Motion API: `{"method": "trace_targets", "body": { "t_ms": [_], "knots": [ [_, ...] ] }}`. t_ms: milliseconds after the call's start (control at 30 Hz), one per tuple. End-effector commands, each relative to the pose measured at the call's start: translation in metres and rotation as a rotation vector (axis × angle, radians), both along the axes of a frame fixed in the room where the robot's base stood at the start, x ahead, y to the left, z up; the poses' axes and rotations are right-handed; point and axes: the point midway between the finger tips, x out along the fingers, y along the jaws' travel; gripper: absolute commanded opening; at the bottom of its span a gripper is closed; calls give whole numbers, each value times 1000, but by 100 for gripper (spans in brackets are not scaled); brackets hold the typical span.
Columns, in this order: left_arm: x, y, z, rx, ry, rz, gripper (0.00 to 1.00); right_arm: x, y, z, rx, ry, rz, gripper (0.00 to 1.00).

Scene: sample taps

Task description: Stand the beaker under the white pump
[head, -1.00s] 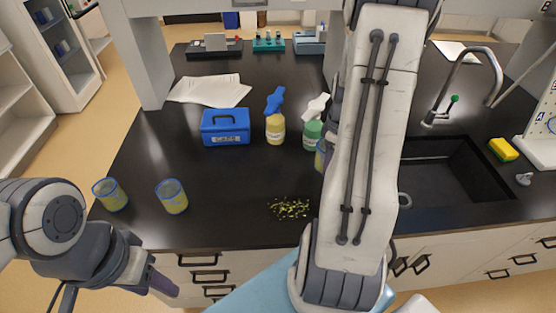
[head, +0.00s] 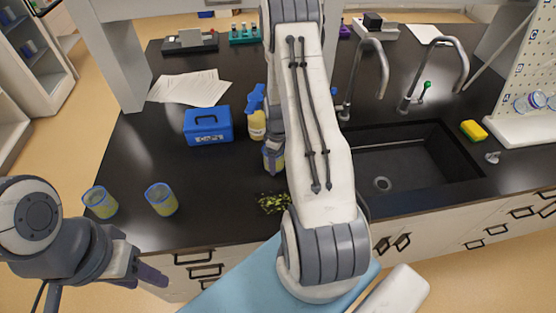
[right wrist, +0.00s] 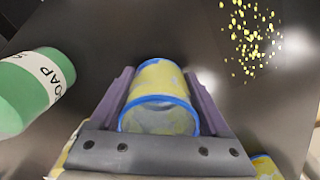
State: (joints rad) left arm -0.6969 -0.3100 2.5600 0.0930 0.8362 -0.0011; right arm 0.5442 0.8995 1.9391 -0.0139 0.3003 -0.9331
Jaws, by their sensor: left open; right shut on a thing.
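My right gripper (right wrist: 158,80) is shut on a yellowish beaker with a blue rim (right wrist: 160,97). In the head view this beaker (head: 276,163) shows only partly beside my right arm, over the counter. Whether it touches the counter I cannot tell. A green soap bottle (right wrist: 32,88) lies left of the beaker in the right wrist view, apart from it; its top is out of frame. In the head view my arm hides that bottle and its white pump. A yellow bottle with a blue pump (head: 257,118) stands behind the beaker. My left gripper (head: 152,276) is open and empty at the counter's front.
Two similar beakers (head: 100,202) (head: 161,199) stand at the counter's left. Yellow-green bits (head: 273,203) lie scattered near the front edge. A blue box (head: 208,126) and papers (head: 190,88) are further back. A sink (head: 400,165) with taps is on the right. The left-centre counter is clear.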

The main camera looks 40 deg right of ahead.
Motion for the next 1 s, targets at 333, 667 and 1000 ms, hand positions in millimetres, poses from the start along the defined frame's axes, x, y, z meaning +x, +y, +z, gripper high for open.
{"method": "trace_targets", "body": {
  "t_ms": [333, 667, 1000],
  "knots": [
    [0, 0, 5, 0, 0, -1, 50, 0, -1, -12, -1, -1, 0, 19],
    [0, 0, 4, 0, 0, 0, 50, 0, 0, -14, 0, 0, 0, 100],
    [0, 0, 0, 0, 0, 0, 50, 1, -1, -2, -2, -3, 0, 100]
  ]
}}
